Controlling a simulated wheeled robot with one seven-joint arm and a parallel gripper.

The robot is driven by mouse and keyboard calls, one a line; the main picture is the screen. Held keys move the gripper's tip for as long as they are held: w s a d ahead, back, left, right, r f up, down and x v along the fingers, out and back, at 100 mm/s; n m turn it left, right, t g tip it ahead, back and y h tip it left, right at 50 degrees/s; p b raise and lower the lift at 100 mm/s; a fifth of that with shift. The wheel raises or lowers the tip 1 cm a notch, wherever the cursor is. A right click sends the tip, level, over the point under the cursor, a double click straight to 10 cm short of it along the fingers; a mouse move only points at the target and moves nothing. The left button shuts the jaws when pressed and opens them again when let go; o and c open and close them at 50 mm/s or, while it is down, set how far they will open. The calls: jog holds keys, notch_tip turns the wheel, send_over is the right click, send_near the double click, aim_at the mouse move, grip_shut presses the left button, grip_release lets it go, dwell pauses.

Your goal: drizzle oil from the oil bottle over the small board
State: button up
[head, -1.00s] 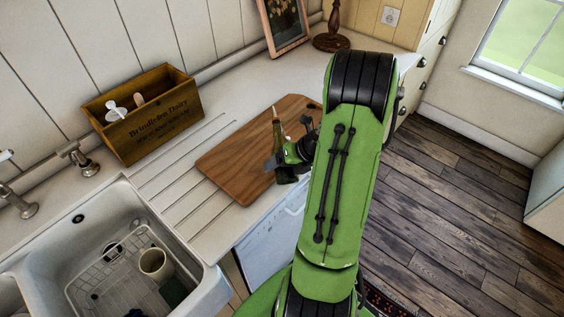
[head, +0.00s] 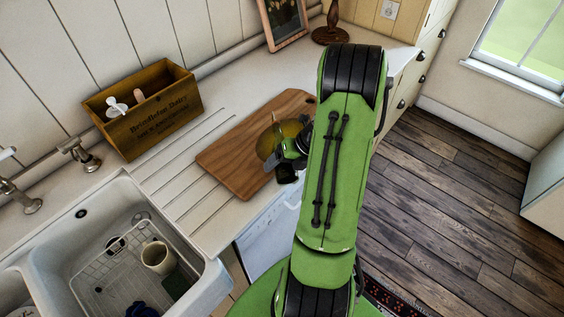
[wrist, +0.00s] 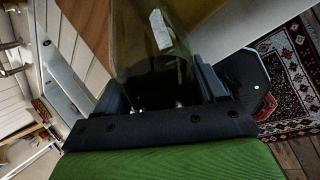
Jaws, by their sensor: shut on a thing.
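The small board (head: 228,163) is a brown wooden board lying on the counter. My gripper (head: 287,152) is over its right front part. It is shut on the oil bottle (head: 267,143), which shows as a rounded olive-amber glass shape over the board, strongly tilted. In the wrist view the glass of the bottle (wrist: 140,45) sits between the jaws (wrist: 165,92), with a pale patch on it. The bottle's mouth is not clear in either view, and I cannot make out any oil stream. Part of the board is hidden behind my arm and the bottle.
A wooden box (head: 145,112) with utensils stands left of the board. A sink (head: 120,245) with a rack and a mug (head: 157,257) is at the lower left. A picture frame (head: 284,22) and a lamp base (head: 331,34) stand at the back.

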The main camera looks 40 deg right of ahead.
jog(key=shift+s+a+f+g+y+p, duration=0.1)
jog(key=shift+f+g+y+p, duration=0.1)
jog(key=shift+g+p, duration=0.15)
jog(key=shift+s+a+f+g+y+p, duration=0.1)
jog(key=shift+g+y+p, duration=0.1)
jog(key=shift+g+p, duration=0.15)
jog(key=shift+b, duration=0.3)
jog(key=shift+d+f+t+h+b, duration=0.1)
jog(key=shift+t+h+b, duration=0.4)
jog(key=shift+t+b, duration=0.3)
jog(key=shift+t+h+b, duration=0.3)
jog(key=shift+t+b, duration=0.2)
jog(key=shift+b, duration=0.55)
jog(key=shift+s+r+n+t+h+b, duration=0.1)
jog(key=shift+r+n+t+h+b, duration=0.25)
jog(key=shift+r+t+b, duration=0.2)
jog(key=shift+w+r+p, duration=0.15)
jog(key=shift+w+p, duration=0.05)
jog(key=shift+p, duration=0.1)
